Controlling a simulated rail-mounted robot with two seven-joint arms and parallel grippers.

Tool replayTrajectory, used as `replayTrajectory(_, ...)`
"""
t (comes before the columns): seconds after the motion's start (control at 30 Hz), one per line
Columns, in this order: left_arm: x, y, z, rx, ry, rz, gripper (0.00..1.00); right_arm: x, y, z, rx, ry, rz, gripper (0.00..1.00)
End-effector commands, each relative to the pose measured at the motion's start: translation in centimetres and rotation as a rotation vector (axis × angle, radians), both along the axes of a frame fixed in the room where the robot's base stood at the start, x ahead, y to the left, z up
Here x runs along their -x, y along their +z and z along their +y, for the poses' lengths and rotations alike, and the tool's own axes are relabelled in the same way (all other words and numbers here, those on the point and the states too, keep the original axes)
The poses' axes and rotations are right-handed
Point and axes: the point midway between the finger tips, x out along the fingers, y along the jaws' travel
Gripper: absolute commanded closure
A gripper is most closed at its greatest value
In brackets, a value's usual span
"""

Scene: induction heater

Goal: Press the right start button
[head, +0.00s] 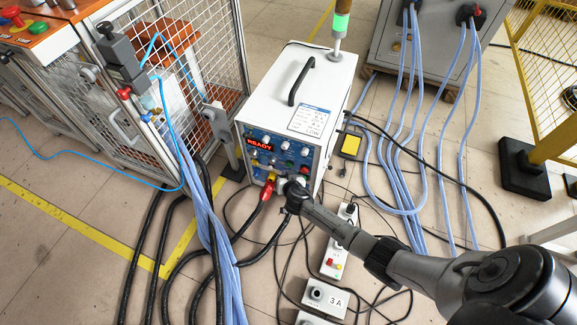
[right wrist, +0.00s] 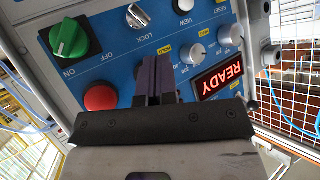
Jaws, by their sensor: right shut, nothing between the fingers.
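The induction heater (head: 315,80) is a white box with a blue control panel, also seen in the right wrist view (right wrist: 120,70). Its red display (head: 259,144) reads READY. My right gripper (head: 285,187) is in front of the panel's lower right part. In the right wrist view its dark fingers (right wrist: 157,65) are together and empty, pointing at the panel. They lie in the picture between a red button (right wrist: 100,97) and the READY display (right wrist: 219,79). A green ON/OFF knob (right wrist: 70,40) is at upper left. I cannot tell which control is the right start button, or whether the fingertips touch the panel.
Black cables and a red connector (head: 267,188) are at the panel's lower edge. A wire cage (head: 215,50) stands left. A box marked 3 A (head: 325,298) and a small button box (head: 334,258) lie on the floor. Blue hoses (head: 400,150) run at right.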

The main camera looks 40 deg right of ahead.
Motion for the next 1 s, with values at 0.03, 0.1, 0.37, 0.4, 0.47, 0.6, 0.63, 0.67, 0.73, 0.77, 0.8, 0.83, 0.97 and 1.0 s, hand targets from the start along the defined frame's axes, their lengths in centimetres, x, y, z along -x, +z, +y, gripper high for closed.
replayTrajectory(0.03,0.00,0.00,-0.04,0.001,0.001,0.000,0.49,-0.07,0.00,-0.11,-0.001,0.000,0.000,1.00)
replayTrajectory(0.1,0.00,0.00,-0.10,0.004,0.002,0.000,0.49,-0.16,0.00,-0.31,0.000,-0.001,0.000,1.00)
replayTrajectory(0.37,-0.02,0.03,-0.38,0.013,0.008,0.000,0.49,-0.32,0.04,-0.64,-0.001,0.000,0.000,1.00)
replayTrajectory(0.4,-0.01,0.03,-0.39,0.013,0.008,0.000,0.49,-0.32,0.03,-0.64,-0.001,0.000,0.000,1.00)
replayTrajectory(0.47,-0.02,0.03,-0.38,0.013,0.008,0.000,0.49,-0.32,0.03,-0.64,-0.001,0.000,0.000,1.00)
replayTrajectory(0.6,-0.02,0.03,-0.37,0.012,0.009,0.000,0.49,-0.31,0.02,-0.64,-0.001,0.000,0.000,1.00)
replayTrajectory(0.63,-0.01,0.02,-0.35,0.012,0.008,0.000,0.49,-0.31,0.01,-0.65,-0.001,0.000,0.000,1.00)
replayTrajectory(0.67,-0.02,0.02,-0.34,0.012,0.008,0.000,0.49,-0.32,0.02,-0.66,-0.001,0.000,0.000,1.00)
replayTrajectory(0.73,-0.02,0.02,-0.29,0.009,0.006,0.000,0.49,-0.34,0.03,-0.70,-0.001,0.000,0.000,1.00)
replayTrajectory(0.77,-0.01,0.02,-0.26,0.008,0.006,0.000,0.49,-0.35,0.03,-0.72,-0.001,0.000,0.000,1.00)
replayTrajectory(0.8,-0.01,0.02,-0.22,0.007,0.005,0.000,0.49,-0.37,0.03,-0.75,-0.001,0.000,0.000,1.00)
replayTrajectory(0.83,-0.01,0.01,-0.17,0.006,0.004,0.000,0.49,-0.38,0.03,-0.78,-0.001,0.000,0.000,1.00)
replayTrajectory(0.97,0.00,0.00,-0.04,0.001,0.001,0.000,0.49,-0.45,0.03,-0.90,-0.001,0.000,0.000,1.00)
replayTrajectory(1.0,0.00,0.00,-0.01,0.000,0.000,0.000,0.49,-0.47,0.03,-0.94,-0.001,0.000,0.000,1.00)
